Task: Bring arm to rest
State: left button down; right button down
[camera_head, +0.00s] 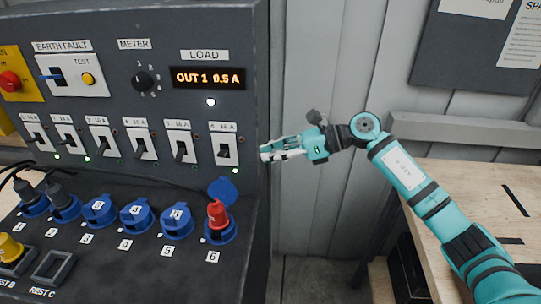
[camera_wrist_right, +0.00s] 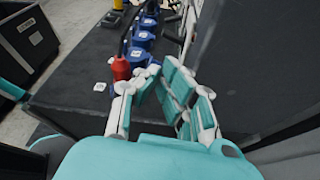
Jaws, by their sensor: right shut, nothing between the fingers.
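My right arm (camera_head: 405,172) is teal and comes in from the lower right, bent at a joint. Its gripper (camera_head: 268,151) points left at the right edge of the dark panel (camera_head: 120,115), level with the breaker switches. It is shut and holds nothing; whether it touches the panel cannot be told. In the right wrist view the gripper (camera_wrist_right: 168,85) shows its teal and white fingers close together, with the socket deck (camera_wrist_right: 75,95) beyond them. A red plug (camera_head: 217,214) stands in socket 6, below and left of the gripper; it also shows in the wrist view (camera_wrist_right: 122,69). My left gripper is out of view.
The panel has several breakers, a meter knob (camera_head: 143,81) and a display (camera_head: 207,77) reading "OUT 1 0.5 A". Blue sockets (camera_head: 135,215) line the deck. A wooden bench (camera_head: 480,190) stands right, under my arm. A grey wall (camera_head: 310,220) is behind; open space lies between panel and bench.

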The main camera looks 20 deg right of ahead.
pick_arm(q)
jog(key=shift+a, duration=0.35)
